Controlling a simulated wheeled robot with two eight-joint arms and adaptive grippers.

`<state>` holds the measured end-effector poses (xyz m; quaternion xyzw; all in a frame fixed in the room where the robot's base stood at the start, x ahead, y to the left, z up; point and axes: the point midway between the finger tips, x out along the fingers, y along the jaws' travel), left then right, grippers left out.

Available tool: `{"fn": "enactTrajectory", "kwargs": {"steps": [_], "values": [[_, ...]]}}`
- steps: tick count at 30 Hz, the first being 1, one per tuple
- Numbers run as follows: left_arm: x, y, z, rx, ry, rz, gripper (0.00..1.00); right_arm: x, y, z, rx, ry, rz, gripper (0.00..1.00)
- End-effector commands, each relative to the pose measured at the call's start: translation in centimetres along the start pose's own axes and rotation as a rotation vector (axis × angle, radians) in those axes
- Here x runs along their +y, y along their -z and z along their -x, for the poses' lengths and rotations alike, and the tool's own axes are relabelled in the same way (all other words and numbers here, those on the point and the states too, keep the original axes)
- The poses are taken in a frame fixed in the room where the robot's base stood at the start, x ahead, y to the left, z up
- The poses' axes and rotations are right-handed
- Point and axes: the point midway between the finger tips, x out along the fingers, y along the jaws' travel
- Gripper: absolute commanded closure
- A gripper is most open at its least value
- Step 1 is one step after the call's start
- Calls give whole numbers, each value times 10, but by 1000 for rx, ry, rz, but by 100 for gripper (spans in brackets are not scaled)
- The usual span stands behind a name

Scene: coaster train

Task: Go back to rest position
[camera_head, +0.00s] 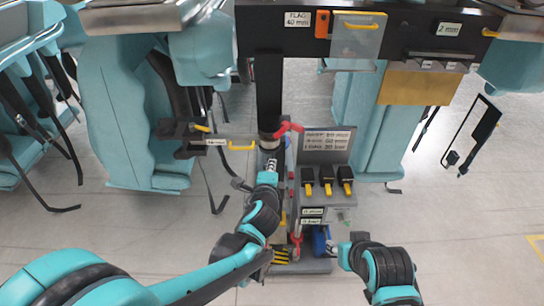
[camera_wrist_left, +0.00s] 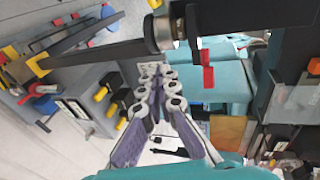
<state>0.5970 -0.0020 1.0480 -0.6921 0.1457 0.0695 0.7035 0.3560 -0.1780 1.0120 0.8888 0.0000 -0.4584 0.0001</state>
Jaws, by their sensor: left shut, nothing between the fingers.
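My left arm comes in from the lower left in the head view. My left gripper (camera_head: 272,166) is at the middle, just below the dark post and near a red lever (camera_head: 290,129). In the left wrist view the fingers of the left gripper (camera_wrist_left: 154,75) are close together with nothing between them. The red lever (camera_wrist_left: 207,72) shows to their right, apart from them. My right arm comes in at the lower right of the head view. Its gripper (camera_head: 334,246) is small and partly hidden beside a blue part, so its opening does not show clearly.
A dark post (camera_head: 269,90) hangs under a black beam (camera_head: 400,32) with labels. A grey stand (camera_head: 328,199) with several yellow-tipped black tools (camera_head: 327,178) stands right of my left gripper. Teal train seats (camera_head: 118,110) are on both sides.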

Motion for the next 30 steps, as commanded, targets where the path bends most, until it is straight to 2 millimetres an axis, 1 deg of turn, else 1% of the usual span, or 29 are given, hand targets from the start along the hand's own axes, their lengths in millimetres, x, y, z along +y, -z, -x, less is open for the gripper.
{"fn": "enactTrajectory", "kwargs": {"steps": [1,3,6,12,14,17,20,21,23,24,26,27,30], "values": [[-2,2,11,2,0,-1,100,0,3,4,0,0,0,60],[-1,3,21,1,-1,-1,100,0,4,6,0,0,0,60],[-1,3,30,1,0,-1,100,0,6,8,0,0,0,60],[0,4,36,0,0,1,100,0,6,9,0,0,0,60],[0,1,36,-5,-4,12,100,0,6,9,0,0,0,60],[1,-18,43,-39,-34,92,100,0,6,8,0,0,0,60],[6,-56,60,-112,-98,275,100,0,6,8,0,0,0,60],[10,-74,72,-151,-130,373,100,0,6,9,0,0,0,60],[19,-100,91,-214,-179,536,100,0,6,9,0,0,0,60],[26,-115,106,-257,-212,650,100,0,6,9,0,0,0,60],[39,-133,129,-321,-257,818,100,0,6,9,0,0,0,60],[47,-142,145,-361,-285,926,100,0,6,9,0,0,0,60],[68,-155,182,-450,-344,1173,100,0,6,8,0,0,0,60]]}}
